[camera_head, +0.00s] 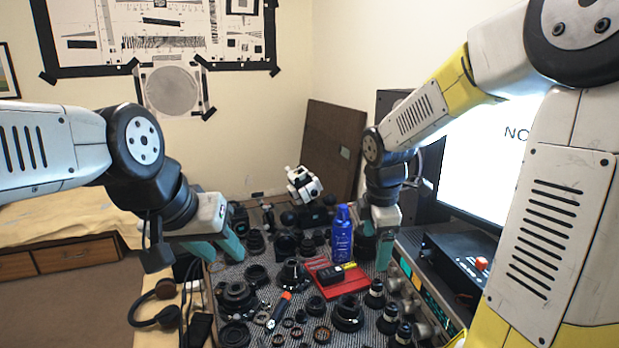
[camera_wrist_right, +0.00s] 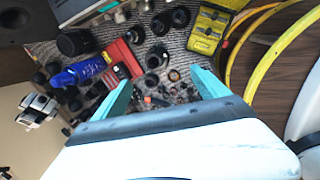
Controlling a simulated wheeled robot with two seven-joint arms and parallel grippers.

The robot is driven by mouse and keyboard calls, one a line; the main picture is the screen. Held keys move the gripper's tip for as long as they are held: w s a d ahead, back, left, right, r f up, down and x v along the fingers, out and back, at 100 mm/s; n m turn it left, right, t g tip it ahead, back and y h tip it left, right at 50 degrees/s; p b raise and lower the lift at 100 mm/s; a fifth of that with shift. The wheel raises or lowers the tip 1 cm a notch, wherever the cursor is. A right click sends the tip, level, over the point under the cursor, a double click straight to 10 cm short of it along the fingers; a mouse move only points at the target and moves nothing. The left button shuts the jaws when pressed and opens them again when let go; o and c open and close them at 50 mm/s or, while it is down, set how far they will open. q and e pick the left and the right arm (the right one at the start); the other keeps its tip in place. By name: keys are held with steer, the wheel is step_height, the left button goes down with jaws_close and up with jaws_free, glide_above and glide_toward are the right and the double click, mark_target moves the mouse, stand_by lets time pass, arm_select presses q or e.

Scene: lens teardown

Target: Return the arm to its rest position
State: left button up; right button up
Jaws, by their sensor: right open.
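My left gripper (camera_head: 222,247) is at the left edge of the striped mat, with teal fingers pointing down and to the right. Its two fingers show apart with nothing between them. My right gripper (camera_head: 374,248) is over the back right of the mat, beside the blue bottle (camera_head: 342,235). In the right wrist view its teal fingers (camera_wrist_right: 160,95) are spread wide and empty, above the table with the lens parts. The blue bottle also shows in the right wrist view (camera_wrist_right: 80,70), left of the fingers, apart from them.
The striped mat (camera_head: 224,280) is crowded with black lens parts, a red tray (camera_head: 343,285) and a screwdriver (camera_head: 278,310). A monitor (camera_head: 487,155) and a black device (camera_head: 462,262) stand at the right. Headphones (camera_head: 157,312) lie at the left. A yellow meter (camera_wrist_right: 210,28) and yellow cable (camera_wrist_right: 245,40) show in the wrist view.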

steer(key=s+r+m+t+y, duration=0.1)
steer(key=s+r+m, duration=0.3)
steer(key=s+m, duration=0.3)
steer(key=s+r+m+t+y, duration=0.1)
steer(key=s+r+m+t, duration=0.1)
steer(key=s+r+m, duration=0.3)
steer(key=s+m, duration=0.3)
steer(key=m, duration=0.3)
steer(key=shift+s+a+t+y, duration=0.3)
steer(key=shift+a, duration=0.05)
